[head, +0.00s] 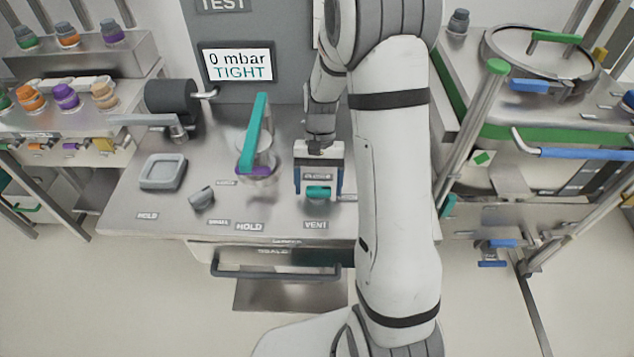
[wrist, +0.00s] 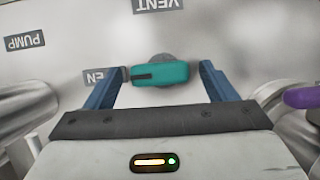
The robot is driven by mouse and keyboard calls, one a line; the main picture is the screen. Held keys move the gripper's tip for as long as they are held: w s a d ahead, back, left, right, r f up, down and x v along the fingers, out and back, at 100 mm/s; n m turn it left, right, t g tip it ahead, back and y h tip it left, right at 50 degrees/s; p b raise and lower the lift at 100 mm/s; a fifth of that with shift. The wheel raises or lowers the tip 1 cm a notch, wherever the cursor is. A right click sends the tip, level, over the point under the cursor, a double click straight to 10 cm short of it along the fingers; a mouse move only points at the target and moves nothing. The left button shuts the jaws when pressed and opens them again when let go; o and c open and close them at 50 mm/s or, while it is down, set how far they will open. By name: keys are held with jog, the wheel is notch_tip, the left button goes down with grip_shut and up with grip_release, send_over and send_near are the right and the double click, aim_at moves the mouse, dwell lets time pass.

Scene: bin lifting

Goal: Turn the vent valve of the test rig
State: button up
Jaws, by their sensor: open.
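The vent valve has a teal handle (head: 319,192) above the VENT label on the steel test rig bench. In the wrist view the teal handle (wrist: 160,74) lies crosswise on a round grey base, with a dark mark at its left end. My gripper (head: 318,190) is over the valve. Its blue fingers (wrist: 165,78) are open, one on each side of the handle. The left finger is very close to the handle's left end; I cannot tell whether it touches. A gap shows at the right finger.
The rig's display (head: 238,65) reads 0 mbar TIGHT. A teal lever with a purple ring (head: 256,172) stands left of my gripper. A grey square tray (head: 163,171) and a small grey knob (head: 202,198) lie further left. A drawer handle (head: 275,271) runs along the bench front.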

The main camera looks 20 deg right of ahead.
jog(key=a+v, duration=0.1)
jog(key=v, duration=0.6)
jog(key=shift+d+r, duration=0.35)
jog(key=shift+d, duration=0.2)
jog(key=shift+w, duration=0.15)
jog(key=s+a+r+n+t, duration=0.1)
jog(key=s+r+n+t, duration=0.1)
jog(key=s+r, duration=0.3)
jog(key=s+r+n+t+h, duration=0.1)
jog(key=s+r+t, duration=0.3)
jog(key=s, duration=0.8)
jog(key=shift+s+a+r+n+t, duration=0.4)
jog(key=shift+t, duration=0.1)
